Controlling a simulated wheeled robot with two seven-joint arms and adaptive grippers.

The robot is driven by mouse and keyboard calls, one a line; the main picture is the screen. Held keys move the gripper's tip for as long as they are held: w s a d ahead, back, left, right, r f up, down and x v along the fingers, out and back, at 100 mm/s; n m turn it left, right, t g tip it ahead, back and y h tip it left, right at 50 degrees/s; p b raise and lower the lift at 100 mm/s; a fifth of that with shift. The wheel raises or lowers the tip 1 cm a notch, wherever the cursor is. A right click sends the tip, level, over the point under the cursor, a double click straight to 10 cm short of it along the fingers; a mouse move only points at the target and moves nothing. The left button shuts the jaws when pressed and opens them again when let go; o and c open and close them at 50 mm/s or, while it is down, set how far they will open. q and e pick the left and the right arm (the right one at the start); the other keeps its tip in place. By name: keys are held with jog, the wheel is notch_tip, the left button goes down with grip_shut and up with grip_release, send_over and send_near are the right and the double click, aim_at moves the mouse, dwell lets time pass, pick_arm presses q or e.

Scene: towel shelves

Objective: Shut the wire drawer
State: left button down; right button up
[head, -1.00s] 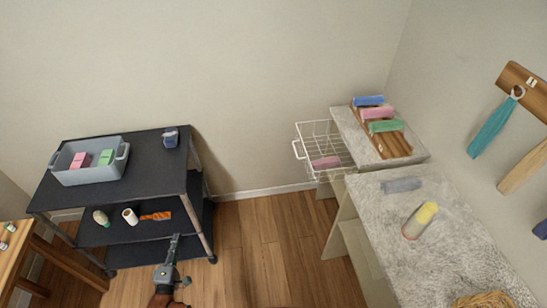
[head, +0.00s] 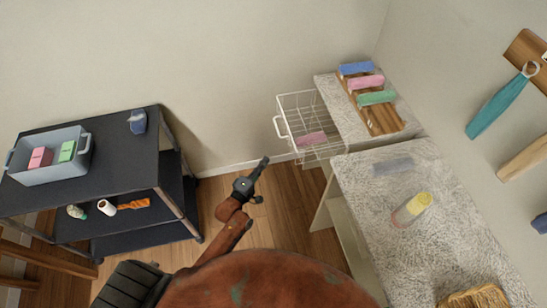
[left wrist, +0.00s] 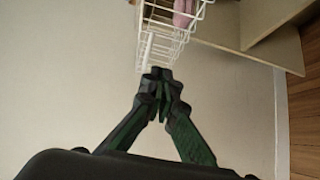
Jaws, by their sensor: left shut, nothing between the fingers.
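The white wire drawer (head: 297,103) sticks out to the left from under the speckled counter by the back wall. A folded pink towel (head: 311,139) lies in it. The drawer's handle (head: 279,127) is on its left front side. My left gripper (head: 264,162) is shut and empty, below and left of the drawer in the head view, apart from it. In the left wrist view the shut fingertips (left wrist: 158,74) point toward the wire drawer (left wrist: 166,32), with part of the pink towel (left wrist: 184,12) at the top edge. My right gripper is not in view.
A black cart (head: 97,148) with a grey bin (head: 12,166) stands at left. The speckled counter (head: 384,222) at right bears a bottle (head: 411,208) and a grey cloth. Open wooden floor (head: 283,205) lies between cart and counter.

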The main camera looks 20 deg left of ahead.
pick_arm(q)
jog(key=b, duration=0.1)
send_near(289, 141)
jog(key=w+a, duration=0.2)
jog(key=w, duration=0.1)
jog(key=shift+w+d, duration=1.05)
jog(key=shift+d, duration=0.1)
jog(key=shift+w+d, duration=0.3)
jog(key=shift+d, duration=0.05)
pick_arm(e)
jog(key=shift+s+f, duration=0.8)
